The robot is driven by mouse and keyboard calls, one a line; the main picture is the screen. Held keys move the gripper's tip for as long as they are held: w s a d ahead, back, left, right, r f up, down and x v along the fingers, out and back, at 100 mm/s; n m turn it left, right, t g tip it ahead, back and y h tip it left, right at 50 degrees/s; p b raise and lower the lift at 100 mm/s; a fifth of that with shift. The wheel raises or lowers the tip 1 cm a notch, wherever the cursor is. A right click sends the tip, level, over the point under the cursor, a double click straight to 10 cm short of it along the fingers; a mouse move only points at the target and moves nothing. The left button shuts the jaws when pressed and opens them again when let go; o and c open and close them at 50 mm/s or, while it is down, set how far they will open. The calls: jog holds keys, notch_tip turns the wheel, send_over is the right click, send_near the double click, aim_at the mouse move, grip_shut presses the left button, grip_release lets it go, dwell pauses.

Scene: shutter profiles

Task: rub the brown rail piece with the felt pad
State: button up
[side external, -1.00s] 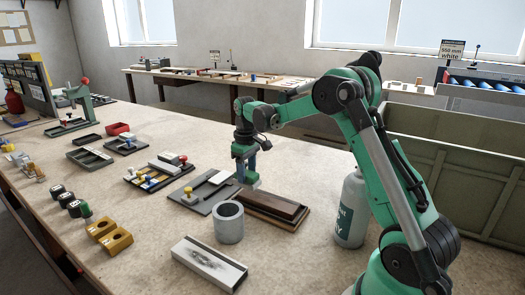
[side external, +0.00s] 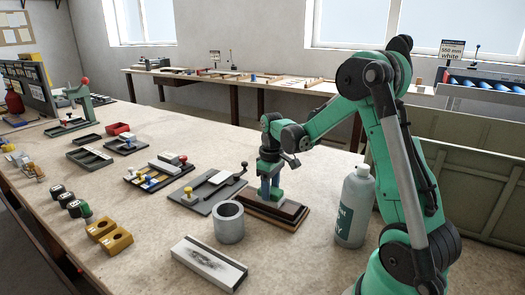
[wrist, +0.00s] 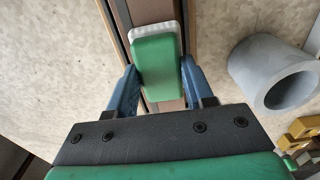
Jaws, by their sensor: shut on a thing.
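The brown rail piece (side external: 290,208) lies in a shallow dark brown wooden holder (side external: 262,216) on the bench. In the wrist view the rail (wrist: 149,9) runs up the picture beneath the felt pad. The felt pad (wrist: 158,66) is a green block with a white felt edge. My gripper (side external: 270,196) points down over the middle of the rail. Its blue fingers (wrist: 157,84) are shut on the pad's sides. The pad appears down at the rail's top, but the contact is hidden.
A grey cup (side external: 229,226) stands close in front of the holder. A white box with a dark smudge (side external: 207,264) lies nearer the camera. A white bottle (side external: 353,212) stands to the right. A grey plate with a black handle (side external: 207,192) lies left of the holder.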

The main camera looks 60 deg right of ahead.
jog(key=shift+s, duration=1.25)
jog(key=shift+w, duration=4.85)
notch_tip(320, 180, up, 8)
jog(key=shift+s, duration=0.2)
